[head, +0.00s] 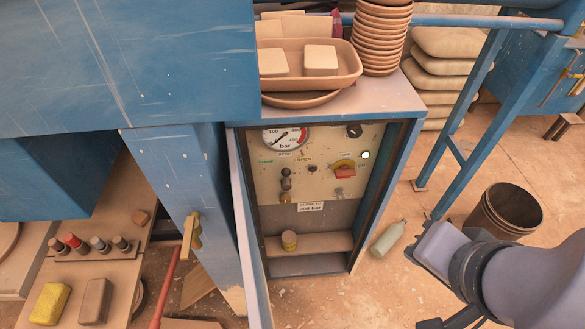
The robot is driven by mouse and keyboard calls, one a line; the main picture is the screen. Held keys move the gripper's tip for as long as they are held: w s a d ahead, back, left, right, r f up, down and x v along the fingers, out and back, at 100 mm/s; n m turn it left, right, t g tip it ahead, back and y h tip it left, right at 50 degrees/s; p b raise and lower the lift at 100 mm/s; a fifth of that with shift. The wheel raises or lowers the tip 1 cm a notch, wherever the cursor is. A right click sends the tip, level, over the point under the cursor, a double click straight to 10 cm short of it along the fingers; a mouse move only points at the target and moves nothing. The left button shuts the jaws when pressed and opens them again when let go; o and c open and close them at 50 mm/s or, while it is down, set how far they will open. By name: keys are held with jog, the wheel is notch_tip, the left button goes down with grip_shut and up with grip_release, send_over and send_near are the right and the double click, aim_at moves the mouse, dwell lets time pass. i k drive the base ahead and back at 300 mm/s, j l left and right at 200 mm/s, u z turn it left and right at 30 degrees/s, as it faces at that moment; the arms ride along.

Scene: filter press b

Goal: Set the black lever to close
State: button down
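The control panel (320,190) is set in a blue-framed cabinet in the middle of the head view. A dark, upright lever-like part with a rounded knob (286,183) stands on the panel's left side, below small green lettering. It looks like the black lever, but its exact setting is too small to tell. My gripper (425,285) is at the lower right, well apart from the panel and touching nothing there. Its fingers are partly cut off by the picture edge, and I cannot tell how far apart they are.
The panel carries a pressure gauge (285,138), a red-and-yellow switch (344,171), a black knob (354,131) and a lit lamp (365,155). A bucket (505,211) and blue railing stand right.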

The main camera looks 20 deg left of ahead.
aim_at(286, 183)
jog(key=i+l+u, duration=0.1)
jog(key=u, duration=0.3)
jog(key=i+l+u, duration=0.25)
jog(key=u, duration=0.2)
